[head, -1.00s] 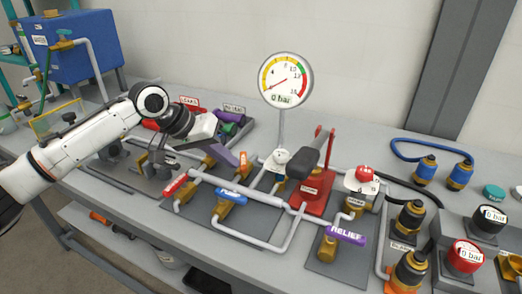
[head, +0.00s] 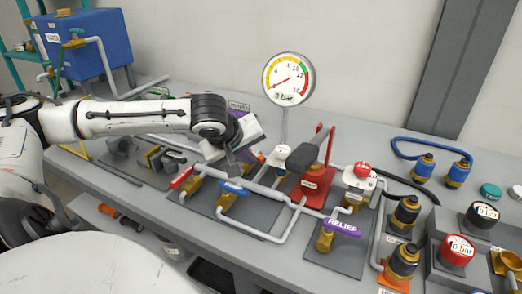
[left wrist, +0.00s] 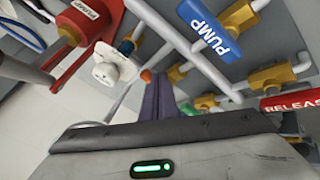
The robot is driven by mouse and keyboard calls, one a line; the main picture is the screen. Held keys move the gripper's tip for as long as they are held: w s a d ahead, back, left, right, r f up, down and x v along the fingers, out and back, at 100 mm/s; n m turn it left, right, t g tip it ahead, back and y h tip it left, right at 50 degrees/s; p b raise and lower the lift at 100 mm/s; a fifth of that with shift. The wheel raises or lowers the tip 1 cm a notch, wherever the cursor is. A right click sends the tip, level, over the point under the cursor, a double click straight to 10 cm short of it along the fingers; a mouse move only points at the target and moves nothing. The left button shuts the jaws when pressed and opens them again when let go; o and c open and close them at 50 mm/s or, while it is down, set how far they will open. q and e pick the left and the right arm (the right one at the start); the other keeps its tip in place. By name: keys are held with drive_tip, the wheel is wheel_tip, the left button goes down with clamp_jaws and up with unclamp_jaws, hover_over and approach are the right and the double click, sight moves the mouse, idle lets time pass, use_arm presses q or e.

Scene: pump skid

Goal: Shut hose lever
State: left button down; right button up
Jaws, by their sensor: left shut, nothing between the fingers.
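My left gripper (head: 235,165) hangs over the middle of the pump skid's pipework, behind the blue PUMP lever (head: 234,187). Its fingers are shut and empty; they also show in the left wrist view (left wrist: 158,98), pointing down among the valves. A small orange piece (left wrist: 146,76) shows right at the fingertips there; it may be the end of the hose lever, but no label on it can be read. I cannot tell whether the fingers touch it. My right gripper is not in view.
The red hand pump (head: 315,182) with its dark handle stands right of my gripper, below the round gauge (head: 289,79). A red lever (head: 182,178) is at the left, labelled RELEASE in the wrist view. The purple RELIEF lever (head: 342,227) is at the front right.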

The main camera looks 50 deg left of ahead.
use_arm(q)
drive_tip(key=shift+s+a, duration=0.1)
drive_tip(key=shift+a, duration=0.2)
drive_tip(key=shift+w+a+p, duration=0.3)
drive_tip(key=shift+a+p, duration=0.05)
drive_tip(key=shift+a, duration=0.3)
drive_tip(key=shift+s+d, duration=0.1)
